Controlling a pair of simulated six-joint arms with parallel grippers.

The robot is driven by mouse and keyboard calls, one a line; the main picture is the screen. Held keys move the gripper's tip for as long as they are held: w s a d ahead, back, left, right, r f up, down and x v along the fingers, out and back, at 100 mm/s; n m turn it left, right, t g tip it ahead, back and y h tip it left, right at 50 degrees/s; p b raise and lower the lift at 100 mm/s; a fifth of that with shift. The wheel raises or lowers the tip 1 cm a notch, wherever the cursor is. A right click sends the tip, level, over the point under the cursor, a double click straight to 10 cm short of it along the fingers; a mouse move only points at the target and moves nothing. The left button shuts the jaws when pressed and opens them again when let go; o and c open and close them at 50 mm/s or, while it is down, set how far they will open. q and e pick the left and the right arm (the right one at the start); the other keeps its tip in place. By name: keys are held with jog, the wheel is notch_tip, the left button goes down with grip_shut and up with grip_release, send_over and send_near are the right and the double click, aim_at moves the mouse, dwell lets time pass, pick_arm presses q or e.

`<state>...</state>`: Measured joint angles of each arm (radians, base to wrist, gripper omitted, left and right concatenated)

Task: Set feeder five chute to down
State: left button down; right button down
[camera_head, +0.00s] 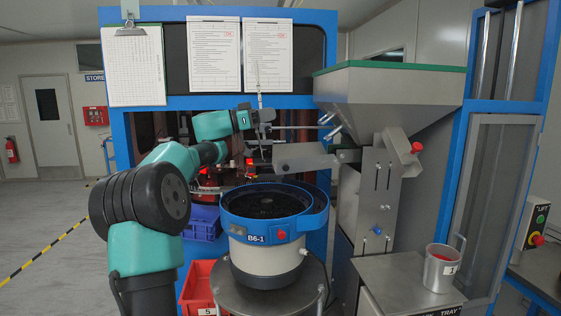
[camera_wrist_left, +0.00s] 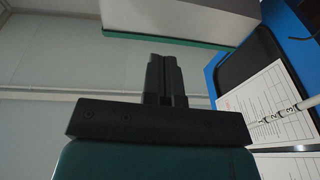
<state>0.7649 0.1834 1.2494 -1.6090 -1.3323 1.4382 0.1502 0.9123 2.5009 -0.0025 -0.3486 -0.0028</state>
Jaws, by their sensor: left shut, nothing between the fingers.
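A grey metal chute (camera_head: 305,157) sticks out leftward from the hopper stand, above the blue-rimmed bowl feeder (camera_head: 240,208) marked B6-1. It looks close to level. I cannot read a number five on the feeder. My left gripper (camera_head: 264,116) is up and to the left of the chute, apart from it, in front of the blue frame. In the left wrist view its two dark fingers (camera_wrist_left: 165,78) are together with nothing between them. The grey hopper (camera_head: 390,92) with a green rim stands to its right. My right gripper is in neither view.
A red knob (camera_head: 416,147) and a blue knob (camera_head: 377,230) are on the stand. A red bin (camera_head: 195,285) marked 5 and a blue crate (camera_head: 203,222) sit left of the bowl. A metal cup (camera_head: 440,268) stands on the right table. Papers (camera_head: 214,55) hang behind the gripper.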

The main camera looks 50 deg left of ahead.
pick_arm(q)
jog(key=s+a+f+m+g+y, duration=0.1)
jog(key=s+a+f+g+y, duration=0.1)
jog(key=s+a+f+g, duration=0.2)
jog(key=s+f+g, duration=0.2)
jog(key=s, duration=0.2)
jog(key=shift+f, duration=0.25)
jog(key=shift+w, duration=0.1)
jog(key=f+x, duration=0.2)
jog(key=x, duration=1)
jog(key=shift+f, duration=0.55)
jog(key=shift+a, duration=0.1)
